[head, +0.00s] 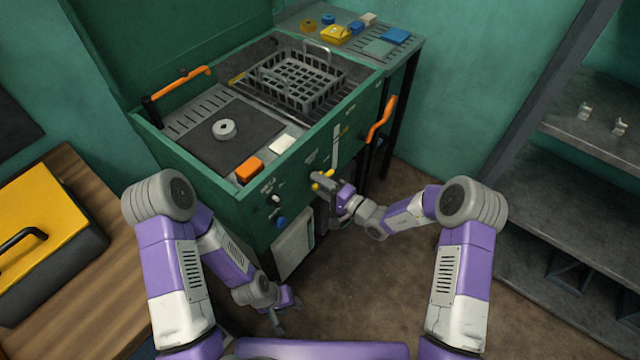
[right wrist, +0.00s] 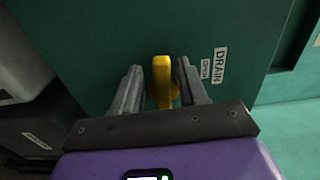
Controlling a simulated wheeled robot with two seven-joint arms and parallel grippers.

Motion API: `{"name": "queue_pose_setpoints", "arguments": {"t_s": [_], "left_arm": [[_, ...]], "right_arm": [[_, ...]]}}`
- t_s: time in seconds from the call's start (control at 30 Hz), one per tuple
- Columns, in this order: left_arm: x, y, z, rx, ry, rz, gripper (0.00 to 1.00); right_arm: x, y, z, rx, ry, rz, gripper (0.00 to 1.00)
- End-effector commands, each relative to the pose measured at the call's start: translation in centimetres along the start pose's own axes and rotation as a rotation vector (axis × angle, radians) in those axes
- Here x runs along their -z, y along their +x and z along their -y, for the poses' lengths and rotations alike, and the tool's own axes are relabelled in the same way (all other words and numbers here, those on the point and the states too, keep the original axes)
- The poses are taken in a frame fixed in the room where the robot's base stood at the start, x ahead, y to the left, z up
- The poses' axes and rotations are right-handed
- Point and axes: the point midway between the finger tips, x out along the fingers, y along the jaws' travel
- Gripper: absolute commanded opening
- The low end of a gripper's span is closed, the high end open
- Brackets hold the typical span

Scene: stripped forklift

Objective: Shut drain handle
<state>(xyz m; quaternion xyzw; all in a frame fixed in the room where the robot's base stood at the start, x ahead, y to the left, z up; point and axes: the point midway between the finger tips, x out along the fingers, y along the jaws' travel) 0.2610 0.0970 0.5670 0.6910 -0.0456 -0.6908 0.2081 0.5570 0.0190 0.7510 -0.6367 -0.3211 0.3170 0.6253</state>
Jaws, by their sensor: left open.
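The yellow drain handle (head: 328,174) is on the front of the green machine, below its right half. In the right wrist view the handle (right wrist: 163,82) stands upright, beside a label reading DRAIN and OPEN (right wrist: 218,65). My right gripper (right wrist: 160,85) has one finger on each side of the handle, with a visible gap on the left. Its right finger is close to the handle; I cannot tell if it touches. In the head view my right gripper (head: 325,186) is at the machine front. My left gripper (head: 278,318) is open, low over the floor and away from the handle.
A wooden table (head: 70,270) stands left, grey shelves (head: 570,200) right. The floor between is clear.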

Motion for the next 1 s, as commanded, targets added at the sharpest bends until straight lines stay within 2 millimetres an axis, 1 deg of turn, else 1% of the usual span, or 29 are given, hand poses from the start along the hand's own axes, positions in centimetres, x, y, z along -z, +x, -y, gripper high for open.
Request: {"name": "queue_pose_setpoints", "arguments": {"t_s": [0.07,0.17,0.27,0.4,0.5,0.6,0.73,1.0], "left_arm": [[0.0,0.0,0.0,0.0,0.0,0.0,0.43],[0.0,-0.3,-0.1,0.0,0.0,0.0,0.43],[0.0,-0.7,-0.3,0.0,0.0,0.0,0.43],[-0.1,-1.3,-0.5,0.0,0.0,0.0,0.43],[-0.1,-1.6,-0.6,0.0,0.0,0.0,0.43],[-0.1,-1.8,-0.7,0.0,0.0,0.0,0.43],[-0.1,-1.8,-0.7,0.0,0.0,0.0,0.43],[-0.1,-1.9,-0.7,0.0,0.0,0.0,0.43]], "right_arm": [[-0.1,-0.1,0.0,0.0,0.001,0.002,0.43],[-0.1,-0.8,0.0,-0.001,0.002,0.002,0.43],[0.0,-2.3,0.2,-0.001,0.002,-0.001,0.43],[0.1,-4.8,0.1,-0.002,0.002,-0.003,0.43],[0.1,-6.2,0.1,-0.001,0.001,-0.003,0.43],[0.1,-7.2,0.1,-0.001,0.0,-0.002,0.43],[0.1,-7.7,0.0,0.0,-0.001,-0.002,0.43],[0.1,-7.7,0.0,0.0,0.001,-0.001,0.43]]}}
